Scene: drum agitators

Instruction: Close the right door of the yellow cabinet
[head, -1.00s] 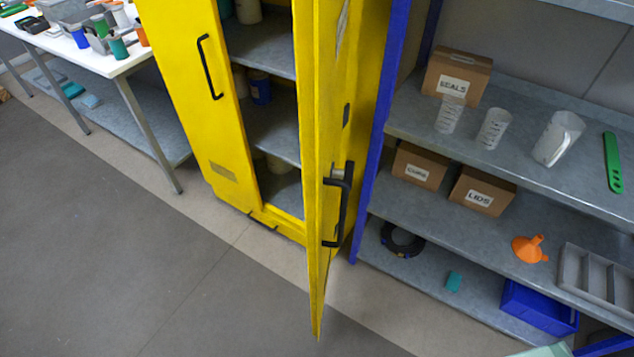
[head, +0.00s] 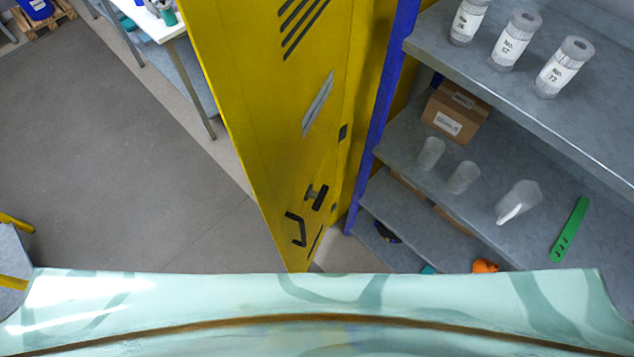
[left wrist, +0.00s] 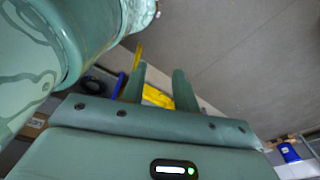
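The right door (head: 285,130) of the yellow cabinet stands open, swung out toward me, with its outer face with dark slots and a label in the head view. Its black handle (head: 296,229) shows low on the face, close above the edge of my pale green body. The cabinet's inside and left door are hidden behind this door. My left gripper (left wrist: 158,82) shows in the left wrist view, its two fingers apart with nothing between them. Yellow surfaces (left wrist: 157,97) show beyond the fingers, not touching them as far as I can tell. My right gripper is in no view.
A grey shelf unit with a blue post (head: 382,95) stands right beside the door, bearing labelled jars (head: 515,42), a cardboard box (head: 455,113) and a green strip (head: 570,230). A white table (head: 150,22) is at the upper left. The grey floor (head: 110,150) on the left is clear.

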